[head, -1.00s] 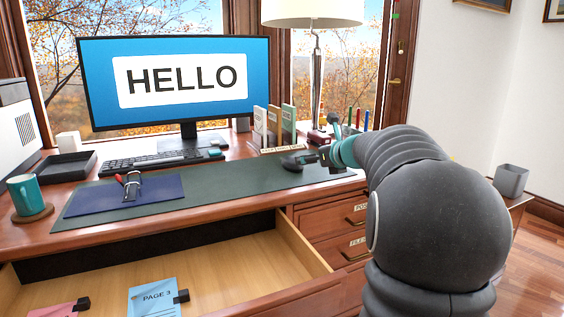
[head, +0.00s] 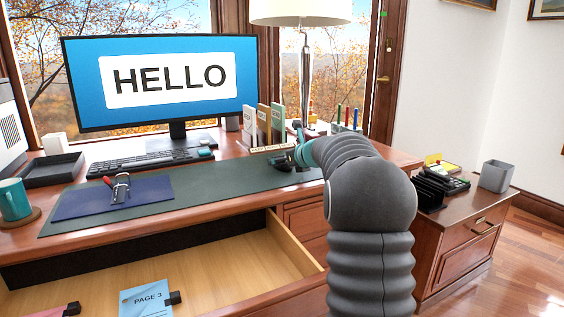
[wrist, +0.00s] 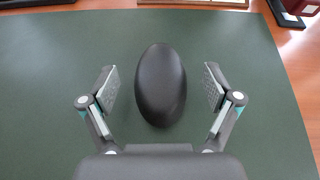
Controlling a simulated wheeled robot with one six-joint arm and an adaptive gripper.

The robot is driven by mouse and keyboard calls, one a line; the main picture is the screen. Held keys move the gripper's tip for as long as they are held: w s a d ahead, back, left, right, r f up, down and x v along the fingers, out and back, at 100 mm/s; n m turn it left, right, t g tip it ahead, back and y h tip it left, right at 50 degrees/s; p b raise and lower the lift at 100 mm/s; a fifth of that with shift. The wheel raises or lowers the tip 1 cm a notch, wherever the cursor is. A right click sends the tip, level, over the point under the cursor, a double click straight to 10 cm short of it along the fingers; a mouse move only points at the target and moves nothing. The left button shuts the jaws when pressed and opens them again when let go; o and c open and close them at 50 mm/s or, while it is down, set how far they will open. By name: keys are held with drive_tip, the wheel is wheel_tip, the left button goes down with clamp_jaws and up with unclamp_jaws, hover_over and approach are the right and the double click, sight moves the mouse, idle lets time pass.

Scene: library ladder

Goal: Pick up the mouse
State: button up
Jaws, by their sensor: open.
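The mouse (wrist: 161,85) is a smooth black oval lying on the dark green desk mat (wrist: 50,120). In the wrist view it sits upright in the middle, its long side pointing away from me. My gripper (wrist: 160,88) is open, with one finger on each side of the mouse and a visible gap to both. The fingers do not appear to touch it. In the head view the mouse (head: 281,162) is a small dark shape near the mat's right end, and my teal and dark gripper (head: 300,154) partly covers that area.
An open drawer (head: 150,262) juts out below the desk front. A blue folder (head: 90,204) lies on the mat's left. The keyboard (head: 150,161), monitor (head: 160,82), upright books (head: 264,122) and lamp (head: 304,75) stand behind. A side cabinet (head: 450,240) holds organizers at right.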

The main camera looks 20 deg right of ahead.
drive_tip(key=shift+x, duration=0.75)
drive_tip(key=shift+c, duration=0.2)
drive_tip(key=c, duration=1.2)
drive_tip(key=shift+r, duration=0.1)
drive_tip(key=shift+c, duration=0.2)
